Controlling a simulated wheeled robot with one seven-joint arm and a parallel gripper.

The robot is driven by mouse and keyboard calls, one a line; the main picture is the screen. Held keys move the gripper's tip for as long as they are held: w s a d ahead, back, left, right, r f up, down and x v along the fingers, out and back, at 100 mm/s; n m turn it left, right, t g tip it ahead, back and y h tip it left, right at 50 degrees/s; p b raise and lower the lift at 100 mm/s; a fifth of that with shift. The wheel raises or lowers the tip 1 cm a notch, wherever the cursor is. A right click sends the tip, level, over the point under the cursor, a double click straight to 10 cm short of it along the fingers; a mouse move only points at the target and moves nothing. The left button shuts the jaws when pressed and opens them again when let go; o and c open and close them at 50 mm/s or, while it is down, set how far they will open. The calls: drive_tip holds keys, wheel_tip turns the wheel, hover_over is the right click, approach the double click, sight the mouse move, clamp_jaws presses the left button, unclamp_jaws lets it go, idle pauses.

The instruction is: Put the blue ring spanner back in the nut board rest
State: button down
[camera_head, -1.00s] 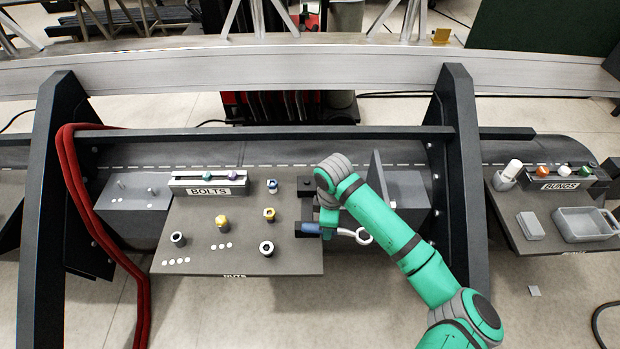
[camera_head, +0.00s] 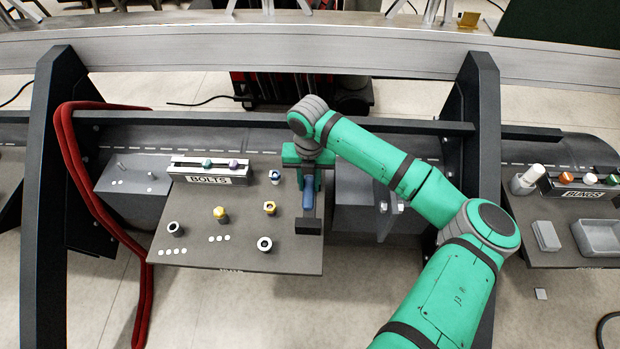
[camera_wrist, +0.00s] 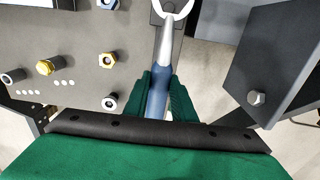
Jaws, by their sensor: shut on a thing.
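The blue ring spanner (camera_head: 309,196) has a blue handle, and my gripper (camera_head: 307,180) is shut on it over the right edge of the grey nut board (camera_head: 200,250). In the wrist view, the handle (camera_wrist: 158,92) lies between the green fingers, and the silver shank and ring point to the top of the picture. The ring is hidden in the head view. The nut board rest shows as a black block (camera_head: 308,228) just in front of the handle end; its rear part is hidden behind my gripper. I cannot tell whether the spanner touches the rest.
Several nuts and fittings, such as a yellow one (camera_head: 270,208) and a grey one (camera_head: 264,244), stand left of my gripper. The BOLTS rack (camera_head: 210,172) is at the back. A dark frame post (camera_head: 480,130) and a grey box (camera_head: 365,205) are on the right.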

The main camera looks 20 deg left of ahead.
drive_tip(key=shift+f, duration=0.15)
drive_tip(key=shift+d+f, duration=0.15)
drive_tip(key=shift+f, duration=0.8)
wheel_tip(320, 180, down, 5)
drive_tip(key=shift+f, duration=0.1)
drive_tip(key=shift+f, duration=0.8)
idle(1.0)
drive_tip(key=c, duration=1.4)
unclamp_jaws()
wheel_tip(320, 180, up, 11)
drive_tip(key=shift+f, duration=0.1)
drive_tip(key=shift+a, duration=0.2)
